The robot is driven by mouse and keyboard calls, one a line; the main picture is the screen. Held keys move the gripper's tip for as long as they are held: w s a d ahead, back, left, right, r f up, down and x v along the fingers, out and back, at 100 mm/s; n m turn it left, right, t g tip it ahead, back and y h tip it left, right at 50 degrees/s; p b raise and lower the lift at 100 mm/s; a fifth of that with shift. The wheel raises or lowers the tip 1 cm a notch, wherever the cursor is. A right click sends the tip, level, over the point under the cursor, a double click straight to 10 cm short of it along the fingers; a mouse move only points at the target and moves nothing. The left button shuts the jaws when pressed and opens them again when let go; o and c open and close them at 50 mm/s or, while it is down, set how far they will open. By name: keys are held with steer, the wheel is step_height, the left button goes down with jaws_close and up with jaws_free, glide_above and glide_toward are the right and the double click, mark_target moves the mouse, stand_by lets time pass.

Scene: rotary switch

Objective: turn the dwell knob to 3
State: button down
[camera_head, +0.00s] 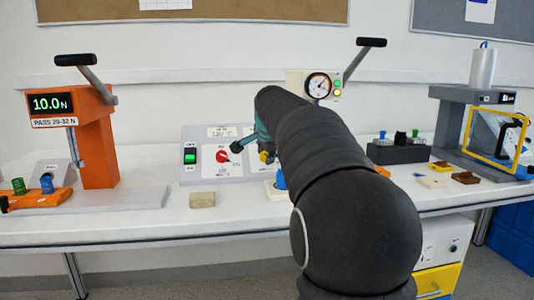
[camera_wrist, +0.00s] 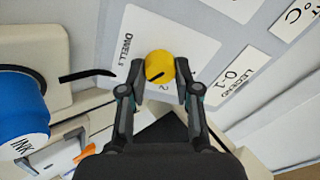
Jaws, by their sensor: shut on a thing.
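The yellow dwell knob (camera_wrist: 158,66) sits on a white plate (camera_wrist: 140,28) marked "DWELL s" in the wrist view. A short dark line marks its face, and a "2" is printed beside it; the other numbers are hidden or too small to read. My gripper (camera_wrist: 159,70) has one finger on each side of the knob and is shut on it. In the head view the yellow knob (camera_head: 264,157) shows just left of my arm, on the grey control panel (camera_head: 190,175).
A red knob (camera_head: 222,156) and a green-lit switch (camera_head: 190,156) are on the same panel. A blue cylinder marked "INK" (camera_wrist: 18,110) stands close to my gripper. An orange press (camera_head: 97,135) is at left, a round gauge (camera_head: 318,86) behind. A beige block (camera_head: 202,200) lies in front.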

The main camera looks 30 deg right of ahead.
steer(key=c, duration=0.8)
jaws_free()
steer(key=v, duration=1.2)
steer(key=s+a+f+n+g+y, duration=0.1)
steer(key=s+a+f+n, duration=0.4)
steer(key=s+f, duration=0.4)
steer(key=s+a+f+n+g+y, duration=0.1)
steer(key=s+a+f+n, duration=0.5)
steer(key=s+f, duration=0.4)
steer(key=s+a+f+n+y, duration=0.1)
steer(key=s+a+f+n, duration=0.4)
steer(key=s+f, duration=0.4)
steer(key=shift+s+a+f+g, duration=0.1)
steer(key=shift+s+a+g, duration=0.1)
steer(key=shift+s, duration=0.2)
steer(key=shift+s+a+f+g, duration=0.1)
steer(key=shift+s+g, duration=0.1)
steer(key=shift+s, duration=0.25)
